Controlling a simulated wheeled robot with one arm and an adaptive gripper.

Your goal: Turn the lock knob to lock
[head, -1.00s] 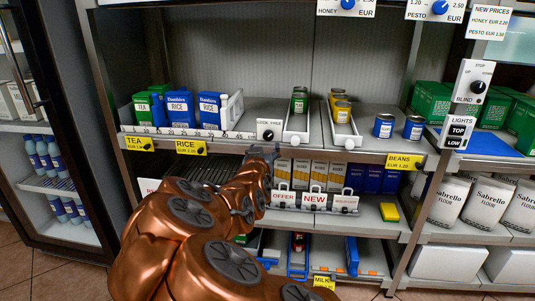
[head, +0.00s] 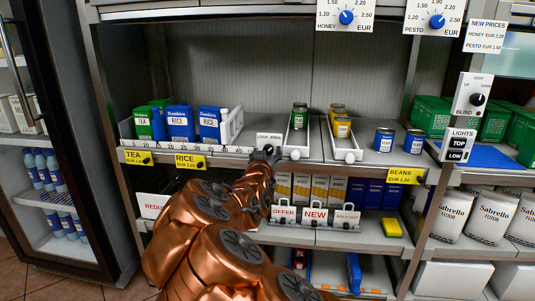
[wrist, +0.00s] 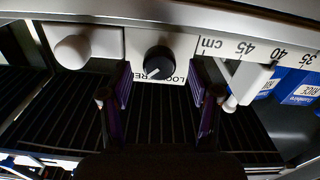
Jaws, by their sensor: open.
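The lock knob (wrist: 158,62) is a round black knob with a white pointer line on a white plate, in the upper middle of the wrist view. The plate's lettering is partly covered, so the pointer's exact setting is unclear. My gripper (wrist: 160,85) is open, with one purple-padded finger on each side, just below and in front of the knob. I cannot tell whether either finger touches it. In the head view my gripper (head: 266,152) is at the shelf edge, hiding the knob; only the top of the white lock plate (head: 269,137) shows.
A white rounded part (wrist: 72,50) sits left of the knob. A centimetre scale (wrist: 255,48) and a white slider (wrist: 246,82) are to the right. Rice packs (head: 180,124) stand on the shelf, left of my gripper.

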